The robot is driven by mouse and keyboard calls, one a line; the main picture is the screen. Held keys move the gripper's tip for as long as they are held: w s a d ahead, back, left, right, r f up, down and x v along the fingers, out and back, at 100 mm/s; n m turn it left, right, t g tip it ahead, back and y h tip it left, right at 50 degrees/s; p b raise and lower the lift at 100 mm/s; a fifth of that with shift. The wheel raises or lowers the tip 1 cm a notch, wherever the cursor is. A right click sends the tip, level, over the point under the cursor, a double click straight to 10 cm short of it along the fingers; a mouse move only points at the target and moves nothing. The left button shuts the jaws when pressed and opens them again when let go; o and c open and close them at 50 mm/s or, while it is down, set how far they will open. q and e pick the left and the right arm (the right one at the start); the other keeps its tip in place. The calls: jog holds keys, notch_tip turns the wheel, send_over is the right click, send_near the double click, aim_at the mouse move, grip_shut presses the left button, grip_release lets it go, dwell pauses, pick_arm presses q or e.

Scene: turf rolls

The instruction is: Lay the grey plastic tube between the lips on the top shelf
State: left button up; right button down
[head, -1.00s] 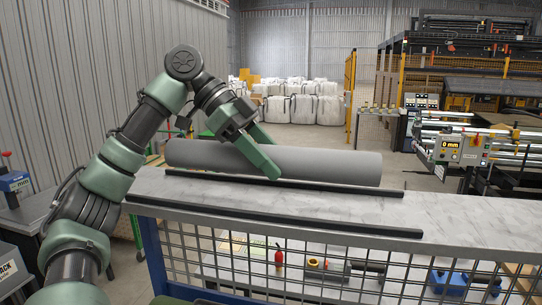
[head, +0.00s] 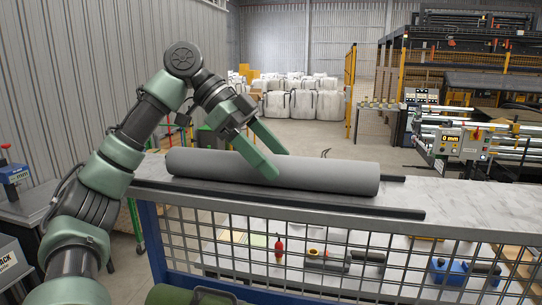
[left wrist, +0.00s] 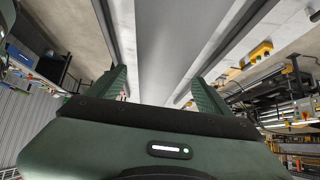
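The grey plastic tube (head: 330,176) lies lengthwise along the marbled top shelf (head: 455,205), between the near dark lip (head: 340,208) and the far lip (head: 393,178), which the tube mostly hides. My left gripper (head: 280,164) is over the tube's middle, one finger on each side. In the left wrist view, the tube (left wrist: 165,40) runs between the spread fingers (left wrist: 162,88), with a gap beside each. A lip shows on either side there. The tube's underside is hidden. My right gripper is not in view.
Wire mesh (head: 300,250) hangs below the shelf's front edge, with tools on a lower shelf behind it. The top shelf is clear to the right of the tube. White bags (head: 315,100) and machinery (head: 470,140) stand far back.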

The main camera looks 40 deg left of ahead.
pick_arm(q)
jog(key=shift+s+a+r, duration=0.1)
jog(key=shift+a+r, duration=0.15)
jog(key=shift+r, duration=0.1)
jog(key=v, duration=0.6)
jog(key=shift+d+p, duration=0.1)
jog(key=shift+p, duration=0.25)
jog(key=shift+s+a+r, duration=0.25)
jog(key=shift+a+r, duration=0.1)
jog(key=shift+a, duration=0.1)
jog(key=shift+w+f, duration=0.1)
